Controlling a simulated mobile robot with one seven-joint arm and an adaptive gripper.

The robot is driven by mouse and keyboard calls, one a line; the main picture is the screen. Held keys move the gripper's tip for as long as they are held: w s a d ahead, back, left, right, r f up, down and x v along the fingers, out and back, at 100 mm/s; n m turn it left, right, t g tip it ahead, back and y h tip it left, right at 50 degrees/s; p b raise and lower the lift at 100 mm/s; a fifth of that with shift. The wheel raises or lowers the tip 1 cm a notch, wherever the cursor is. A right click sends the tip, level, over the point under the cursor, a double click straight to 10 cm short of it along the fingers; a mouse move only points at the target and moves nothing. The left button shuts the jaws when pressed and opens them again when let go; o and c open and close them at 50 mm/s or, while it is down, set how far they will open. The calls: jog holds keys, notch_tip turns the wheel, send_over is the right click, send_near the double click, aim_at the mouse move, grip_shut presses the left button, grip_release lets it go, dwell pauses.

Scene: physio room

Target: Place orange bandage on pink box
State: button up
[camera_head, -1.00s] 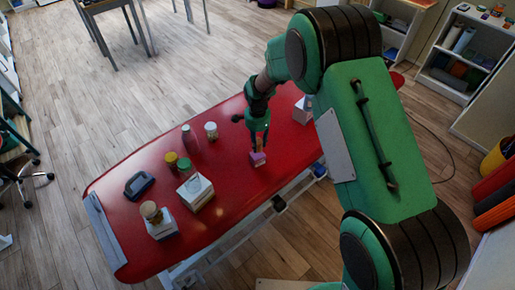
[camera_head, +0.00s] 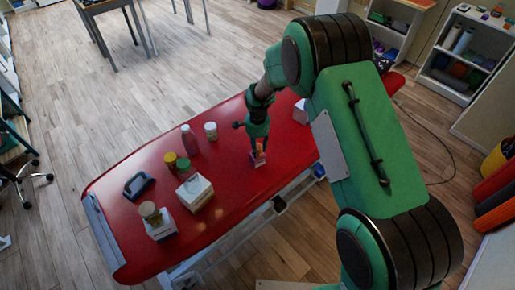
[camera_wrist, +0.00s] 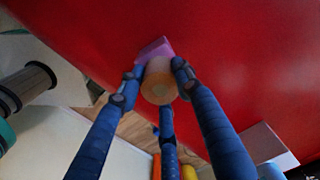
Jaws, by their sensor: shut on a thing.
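The orange bandage (camera_wrist: 159,86) is a roll held between the blue fingers of my gripper (camera_wrist: 160,74) in the wrist view. The small pink box (camera_wrist: 153,47) shows just beyond the roll, partly hidden by it. In the head view, my gripper (camera_head: 258,146) points down over the pink box (camera_head: 259,161) near the front edge of the red treatment table (camera_head: 235,190). The bandage (camera_head: 259,150) shows only as a small orange patch there, just above the box. I cannot tell whether the bandage touches the box.
Left on the table stand white boxes (camera_head: 194,193), one with a jar (camera_head: 149,211) on it, a yellow-lidded jar (camera_head: 170,160), a pink bottle (camera_head: 189,138), a white jar (camera_head: 210,131) and a dark object (camera_head: 138,185). Another white box (camera_head: 301,112) stands beyond my gripper.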

aim_at(258, 146)
jog(key=o, duration=1.1)
jog(key=shift+r, duration=0.1)
notch_tip(258, 146, up, 12)
jog(key=shift+p, duration=1.25)
